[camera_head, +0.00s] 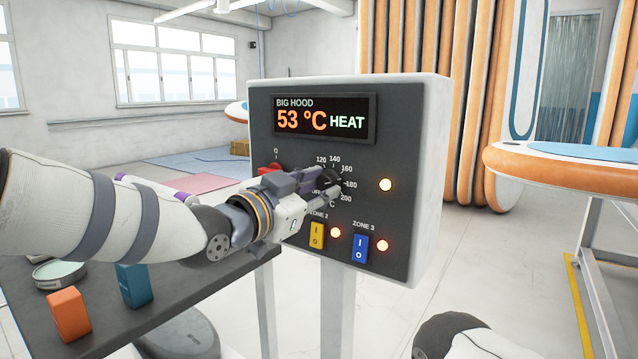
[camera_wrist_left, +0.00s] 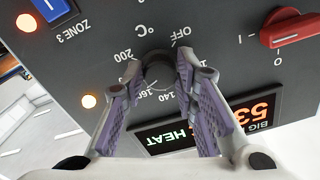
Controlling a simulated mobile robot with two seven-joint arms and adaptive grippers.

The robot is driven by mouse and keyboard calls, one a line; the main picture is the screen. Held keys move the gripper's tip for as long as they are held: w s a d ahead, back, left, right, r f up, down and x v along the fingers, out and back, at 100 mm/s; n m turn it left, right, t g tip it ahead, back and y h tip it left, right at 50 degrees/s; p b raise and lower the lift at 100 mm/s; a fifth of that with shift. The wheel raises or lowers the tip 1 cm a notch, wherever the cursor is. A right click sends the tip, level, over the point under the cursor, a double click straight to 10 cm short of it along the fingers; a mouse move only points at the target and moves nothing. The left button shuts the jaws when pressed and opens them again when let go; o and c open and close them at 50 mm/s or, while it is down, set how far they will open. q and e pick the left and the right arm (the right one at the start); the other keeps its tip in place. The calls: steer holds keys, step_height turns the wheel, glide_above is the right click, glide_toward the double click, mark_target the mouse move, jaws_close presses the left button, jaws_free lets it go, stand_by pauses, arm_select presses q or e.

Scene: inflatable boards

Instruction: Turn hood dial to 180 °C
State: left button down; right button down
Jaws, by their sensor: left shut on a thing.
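The hood's control box (camera_head: 420,250) is a dark panel on a white stand. Its display (camera_head: 323,119) reads "BIG HOOD 53 °C HEAT". The black temperature dial (camera_head: 330,179) is ringed by a printed scale, with 120 to 200 readable. My left gripper (camera_head: 328,185) is shut on the dial, one finger on each side. In the left wrist view the dial (camera_wrist_left: 158,68) sits between the purple-padded fingertips (camera_wrist_left: 158,76). The fingers hide much of the dial, and I cannot tell which number its pointer faces. My right gripper is out of view.
A red rotary switch (camera_wrist_left: 288,35) sits beside the dial. Yellow (camera_head: 317,235) and blue (camera_head: 360,248) rocker switches lie below, with lit lamps nearby. A dark table (camera_head: 190,290) holds an orange block (camera_head: 68,314) and a teal block (camera_head: 134,285). Boards stand behind.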

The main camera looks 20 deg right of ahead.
arm_select(q)
steer(key=shift+r+m+p, duration=0.1)
steer(key=shift+m+p, duration=0.35)
steer(key=shift+m, duration=1.25)
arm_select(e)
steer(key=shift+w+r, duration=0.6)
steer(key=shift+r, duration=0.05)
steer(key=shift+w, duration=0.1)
arm_select(q)
steer(key=c, duration=1.3)
jaws_free()
